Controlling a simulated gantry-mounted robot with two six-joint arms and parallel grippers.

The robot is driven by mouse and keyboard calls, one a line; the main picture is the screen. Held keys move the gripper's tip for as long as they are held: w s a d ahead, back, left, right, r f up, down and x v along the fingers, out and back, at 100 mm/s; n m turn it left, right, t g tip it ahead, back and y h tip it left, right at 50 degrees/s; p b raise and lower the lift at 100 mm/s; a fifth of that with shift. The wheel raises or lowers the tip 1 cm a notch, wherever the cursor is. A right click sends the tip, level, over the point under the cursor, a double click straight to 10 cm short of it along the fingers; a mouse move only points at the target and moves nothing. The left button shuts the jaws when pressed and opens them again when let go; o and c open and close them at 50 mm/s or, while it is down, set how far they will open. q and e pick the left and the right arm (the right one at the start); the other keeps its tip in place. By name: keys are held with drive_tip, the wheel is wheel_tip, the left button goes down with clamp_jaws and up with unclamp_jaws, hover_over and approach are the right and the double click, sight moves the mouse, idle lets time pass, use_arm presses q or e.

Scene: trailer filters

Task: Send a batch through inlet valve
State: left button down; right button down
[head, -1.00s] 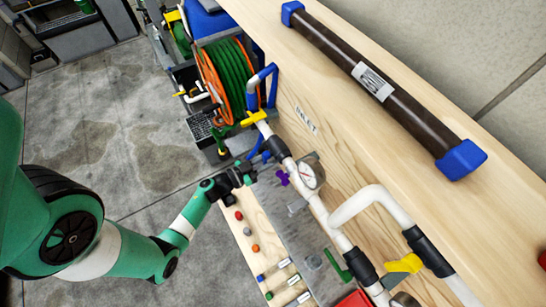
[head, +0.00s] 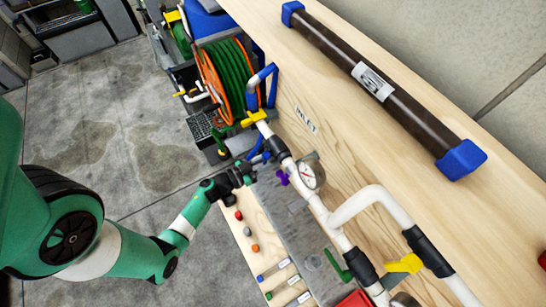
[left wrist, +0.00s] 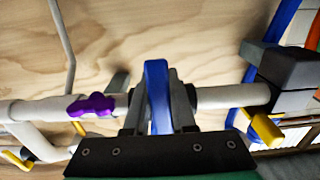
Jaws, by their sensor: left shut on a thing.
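The white inlet pipe (head: 312,200) runs along the wooden board under the INLET label (head: 306,119). A blue valve handle (left wrist: 157,90) stands upright between the fingers of my left gripper (left wrist: 158,120) in the left wrist view, and the gripper is shut on it. In the head view my left gripper (head: 247,172) is at the pipe's upper end, beside the blue parts there. A purple handle (head: 282,177) is on the pipe just right of it. A round gauge (head: 311,174) sits further along. My right gripper does not show.
A yellow handle (head: 254,117) is above the gripper, near the green hose reel (head: 228,75). Another yellow handle (head: 404,263) is on the lower pipe. Small coloured pieces and labelled tubes lie on the wooden shelf (head: 262,227) below. The floor at left is open.

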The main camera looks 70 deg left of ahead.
use_arm(q)
drive_tip(key=n+p, duration=0.2)
drive_tip(key=d+n+p, duration=0.1)
drive_tip(key=n+p, duration=0.2)
drive_tip(key=shift+w+d+r+n+p, duration=0.1)
drive_tip(key=shift+d+r+n+p, duration=0.15)
drive_tip(key=shift+d+n+p, duration=0.15)
drive_tip(key=c, duration=0.7)
unclamp_jaws()
drive_tip(key=shift+c, duration=0.2)
drive_tip(key=shift+r, duration=0.1)
